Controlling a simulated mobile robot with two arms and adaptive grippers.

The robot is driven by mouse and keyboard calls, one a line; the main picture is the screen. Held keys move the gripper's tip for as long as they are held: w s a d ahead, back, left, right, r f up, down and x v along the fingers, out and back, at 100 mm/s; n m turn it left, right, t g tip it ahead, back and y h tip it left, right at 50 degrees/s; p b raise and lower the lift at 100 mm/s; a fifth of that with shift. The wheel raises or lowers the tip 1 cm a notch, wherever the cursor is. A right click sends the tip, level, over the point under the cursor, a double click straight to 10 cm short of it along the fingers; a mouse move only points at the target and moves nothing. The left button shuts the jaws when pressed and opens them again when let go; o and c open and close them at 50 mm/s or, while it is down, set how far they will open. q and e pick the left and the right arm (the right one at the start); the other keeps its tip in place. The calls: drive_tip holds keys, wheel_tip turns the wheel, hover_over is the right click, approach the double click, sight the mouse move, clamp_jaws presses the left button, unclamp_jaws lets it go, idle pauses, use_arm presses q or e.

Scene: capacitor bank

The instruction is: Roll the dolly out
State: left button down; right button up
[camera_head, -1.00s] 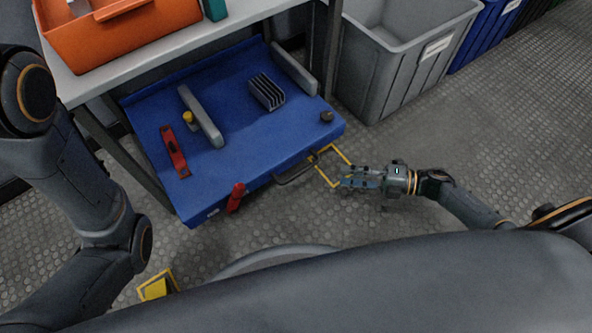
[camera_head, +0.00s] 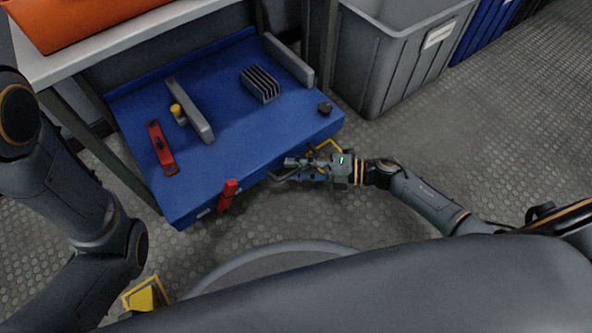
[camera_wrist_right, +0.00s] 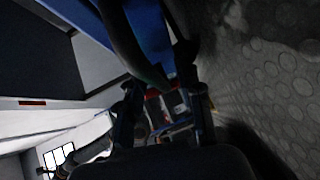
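The dolly is a low blue platform (camera_head: 225,130) under the workbench, with a grey bar handle (camera_head: 275,178) on its front edge. My right gripper (camera_head: 298,169) is at the right part of this handle and partly hides it. Its fingers look spread, one above the other. In the right wrist view my fingers (camera_wrist_right: 165,106) stand apart, with a dark curved bar (camera_wrist_right: 128,42), likely the handle, close by. I cannot tell whether they touch it.
Bare floor lies at right.

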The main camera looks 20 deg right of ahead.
drive_tip(key=shift+w+a, duration=0.15)
drive_tip(key=shift+a, duration=0.05)
clamp_jaws()
idle(0.3)
